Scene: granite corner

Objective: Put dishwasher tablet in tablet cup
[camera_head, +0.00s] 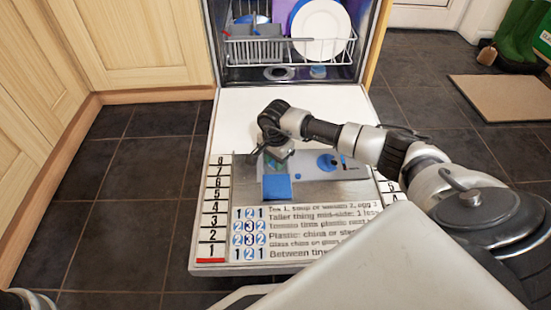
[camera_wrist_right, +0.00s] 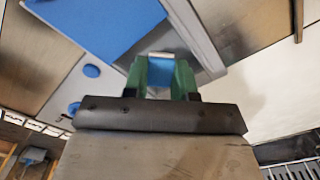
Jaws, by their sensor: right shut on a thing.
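The open dishwasher door carries a grey dispenser panel (camera_head: 315,166) with a round blue cap. A blue flap (camera_head: 277,187) lies at its near left; it also shows large in the right wrist view (camera_wrist_right: 100,24). My right gripper (camera_head: 262,154) is over the panel's left part, just beyond the flap. In the right wrist view its green fingers (camera_wrist_right: 162,78) are shut on a small blue and whitish block, the dishwasher tablet (camera_wrist_right: 160,68). The tablet cup by the flap is mostly hidden by my gripper; I cannot tell whether the tablet touches it. My left gripper is not in view.
The white door (camera_head: 235,112) lies flat, with printed labels on its near part. Beyond it, a rack (camera_head: 285,50) holds a white plate (camera_head: 320,28) and a grey basket. Wooden cabinets stand left; dark tiles, a mat (camera_head: 505,100) and green boots (camera_head: 518,35) are right.

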